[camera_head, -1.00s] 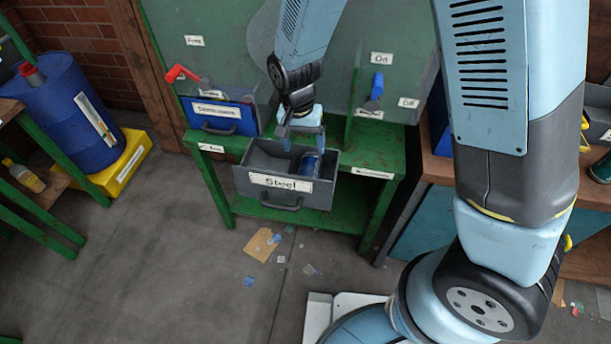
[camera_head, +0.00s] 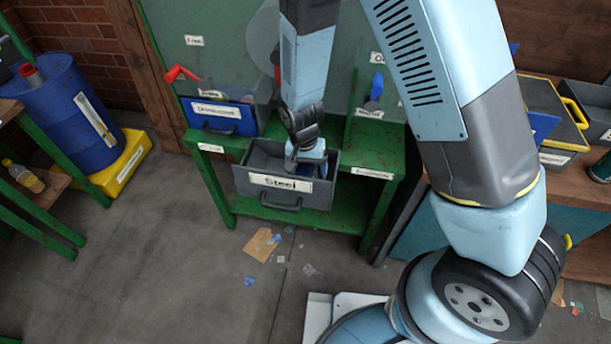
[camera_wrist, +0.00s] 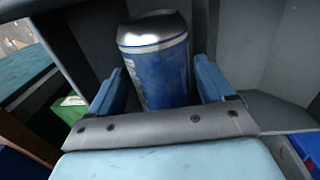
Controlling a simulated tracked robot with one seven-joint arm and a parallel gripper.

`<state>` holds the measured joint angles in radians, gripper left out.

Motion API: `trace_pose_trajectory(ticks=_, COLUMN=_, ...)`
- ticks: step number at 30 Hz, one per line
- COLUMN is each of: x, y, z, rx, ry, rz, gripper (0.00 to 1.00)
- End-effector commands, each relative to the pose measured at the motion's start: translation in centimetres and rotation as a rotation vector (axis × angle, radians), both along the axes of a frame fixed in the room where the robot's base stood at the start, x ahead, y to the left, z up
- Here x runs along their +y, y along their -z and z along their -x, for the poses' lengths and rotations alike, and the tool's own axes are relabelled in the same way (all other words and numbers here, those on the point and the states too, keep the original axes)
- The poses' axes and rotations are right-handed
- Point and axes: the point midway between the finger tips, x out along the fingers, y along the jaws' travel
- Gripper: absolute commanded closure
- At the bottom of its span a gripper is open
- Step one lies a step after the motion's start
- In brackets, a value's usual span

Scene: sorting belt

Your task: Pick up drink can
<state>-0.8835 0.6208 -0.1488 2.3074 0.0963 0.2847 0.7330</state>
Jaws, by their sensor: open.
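The drink can (camera_wrist: 160,70) is blue with a silver end, and it lies in the grey drawer labelled "Steel" (camera_head: 288,184). In the wrist view my gripper (camera_wrist: 166,82) is open, with one blue finger on each side of the can. A gap shows between the can and the left finger; the right finger is close to the can, and I cannot tell whether they touch. In the head view my gripper (camera_head: 305,160) is down in the right part of the drawer and hides most of the can.
A blue drawer (camera_head: 220,115) is to the left on the green table (camera_head: 375,160). A red handle (camera_head: 181,73) and a blue handle (camera_head: 377,85) stick out from the green panel behind. Drawer walls close in around my gripper. The floor in front is open, with scraps of paper.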

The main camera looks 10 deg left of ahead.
Motion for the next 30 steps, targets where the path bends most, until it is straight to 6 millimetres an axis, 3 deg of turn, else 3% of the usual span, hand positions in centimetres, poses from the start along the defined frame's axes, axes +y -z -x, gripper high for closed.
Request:
trace_pose_trajectory(ticks=9, x=0.01, y=0.36, z=0.0, rx=0.0, ry=0.0, rz=-0.001, gripper=0.19)
trace_pose_trajectory(ticks=22, x=0.03, y=0.33, z=0.02, rx=0.0, ry=-0.001, rz=-0.001, gripper=0.6)
trace_pose_trajectory(ticks=30, x=0.04, y=0.18, z=0.01, rx=-0.001, ry=-0.001, rz=-0.001, gripper=0.61)
